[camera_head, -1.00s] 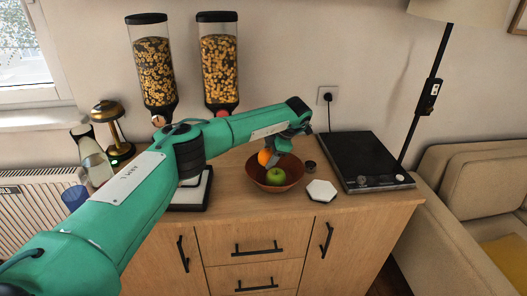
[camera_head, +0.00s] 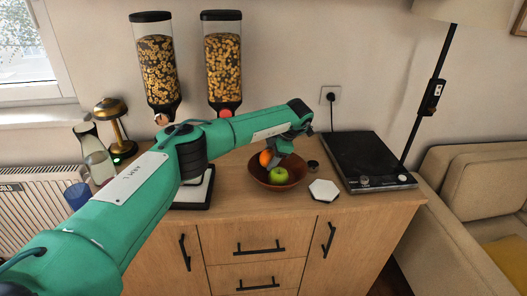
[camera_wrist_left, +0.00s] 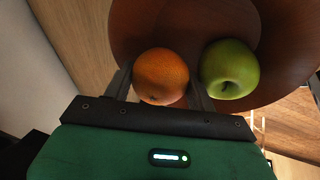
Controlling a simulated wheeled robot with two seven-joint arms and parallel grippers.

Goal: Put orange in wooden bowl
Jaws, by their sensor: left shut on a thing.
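The orange (camera_head: 265,158) is between the fingers of my left gripper (camera_head: 273,156), over the left part of the wooden bowl (camera_head: 294,184). The wrist view shows the orange (camera_wrist_left: 161,76) with a grey finger on each side, so the left gripper (camera_wrist_left: 160,88) is shut on it. The brown bowl (camera_wrist_left: 185,22) is behind and below the orange in that view. I cannot tell whether the orange touches the bowl. A green apple (camera_head: 278,174) lies in the bowl, and it shows right of the orange in the wrist view (camera_wrist_left: 230,68). My right gripper is not in view.
A white hexagonal coaster (camera_head: 323,190) and a small dark round thing (camera_head: 313,165) are right of the bowl. A black hob (camera_head: 365,158) is farther right. Two cereal dispensers (camera_head: 157,62) (camera_head: 224,60) stand at the back left. A brass lamp (camera_head: 112,115) and glass bottle (camera_head: 95,155) are far left.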

